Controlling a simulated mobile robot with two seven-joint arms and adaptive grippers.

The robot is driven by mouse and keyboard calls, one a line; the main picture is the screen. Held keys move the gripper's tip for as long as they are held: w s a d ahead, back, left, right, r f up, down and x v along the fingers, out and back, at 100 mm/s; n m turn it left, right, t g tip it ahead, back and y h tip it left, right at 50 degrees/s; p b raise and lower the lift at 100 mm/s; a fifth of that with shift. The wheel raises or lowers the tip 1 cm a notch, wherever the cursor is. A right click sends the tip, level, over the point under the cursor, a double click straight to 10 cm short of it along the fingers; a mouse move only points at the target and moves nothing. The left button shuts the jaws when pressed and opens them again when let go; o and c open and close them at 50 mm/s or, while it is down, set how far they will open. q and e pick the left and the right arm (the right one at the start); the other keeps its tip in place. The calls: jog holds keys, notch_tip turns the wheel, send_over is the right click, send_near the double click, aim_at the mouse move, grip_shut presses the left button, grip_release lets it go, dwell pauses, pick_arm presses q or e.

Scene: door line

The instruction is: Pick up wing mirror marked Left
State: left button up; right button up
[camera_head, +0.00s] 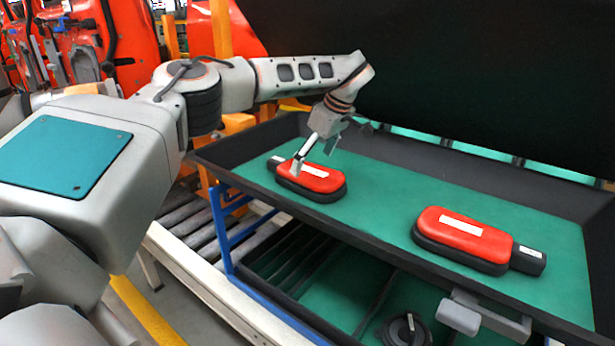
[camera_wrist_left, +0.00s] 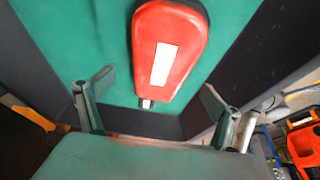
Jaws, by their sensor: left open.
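Two red wing mirrors with black rims and white labels lie on the green tray (camera_head: 380,190). One wing mirror (camera_head: 323,179) is at the left end; the other (camera_head: 465,236) is at the right, with its black stub pointing right. The label text is too small to read. My left gripper (camera_head: 312,160) is open above the left mirror, with a finger overlapping it in the head view. In the left wrist view the mirror (camera_wrist_left: 178,70) lies beyond and between the spread fingers (camera_wrist_left: 152,97), apparently apart from them. My right gripper is not in view.
The tray has raised dark walls (camera_head: 400,150) around it. A lower green shelf (camera_head: 365,290) holds a dark round part (camera_head: 405,329). A blue frame (camera_head: 222,225) stands at the tray's left. Green surface between the mirrors is free. Red car doors (camera_head: 85,45) hang behind.

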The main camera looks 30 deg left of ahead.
aim_at(307, 169)
pick_arm(q)
jog(key=x, duration=0.4)
jog(key=shift+a+f, duration=0.2)
jog(key=shift+a, duration=0.05)
jog(key=shift+f, duration=0.1)
jog(key=shift+f, duration=0.25)
dwell(0.4)
